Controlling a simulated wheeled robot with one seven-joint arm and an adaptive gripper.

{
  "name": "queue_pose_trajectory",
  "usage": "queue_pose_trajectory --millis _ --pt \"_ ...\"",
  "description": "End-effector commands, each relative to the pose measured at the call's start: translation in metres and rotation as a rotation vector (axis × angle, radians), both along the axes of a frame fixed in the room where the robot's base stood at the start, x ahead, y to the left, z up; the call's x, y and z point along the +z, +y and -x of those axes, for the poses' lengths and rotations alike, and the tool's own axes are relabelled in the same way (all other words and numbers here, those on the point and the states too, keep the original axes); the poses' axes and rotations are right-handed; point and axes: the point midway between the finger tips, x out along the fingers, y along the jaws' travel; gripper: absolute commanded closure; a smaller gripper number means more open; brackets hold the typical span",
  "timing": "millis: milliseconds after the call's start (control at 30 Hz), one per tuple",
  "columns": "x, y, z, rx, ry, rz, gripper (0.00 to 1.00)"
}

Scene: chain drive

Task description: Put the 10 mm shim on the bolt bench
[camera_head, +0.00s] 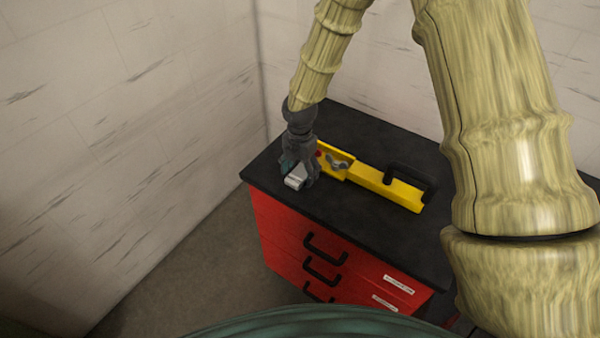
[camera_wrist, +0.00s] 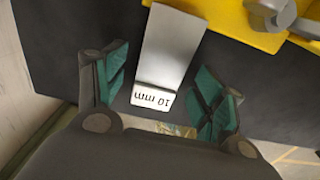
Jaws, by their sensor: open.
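The shim (camera_wrist: 168,52) is a flat grey metal piece with an upright white end face marked "10 mm" in the wrist view. It lies on the black top of a red drawer cabinet. In the head view its pale end (camera_head: 295,182) shows under my gripper, near the cabinet's left front edge. My gripper (camera_wrist: 157,98) is open, with a green-padded finger on each side of the labelled end and a gap on both sides. My gripper also shows in the head view (camera_head: 298,172). I cannot tell which surface is the bolt bench.
A yellow tool (camera_head: 375,180) with a black handle and a grey wing nut lies on the cabinet top (camera_head: 375,230), just right of my gripper. Red drawers with black handles (camera_head: 325,245) face front. Pale walls stand behind and left. The front right of the top is clear.

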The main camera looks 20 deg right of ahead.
Motion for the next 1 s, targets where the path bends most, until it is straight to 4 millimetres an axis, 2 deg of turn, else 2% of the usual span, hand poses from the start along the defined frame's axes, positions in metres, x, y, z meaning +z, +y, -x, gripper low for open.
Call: queue_pose_trajectory --millis 333,367,700,1000 --pt "-0.0051 0.0004 -0.0002 0.001 0.000 0.000 0.30" --pt "-0.0051 0.0005 -0.0001 0.001 0.000 0.000 0.34" --pt "-0.0045 0.0004 -0.0004 0.001 -0.001 -0.001 0.96" --pt "-0.0027 0.0004 -0.0006 0.000 -0.002 -0.001 0.98"
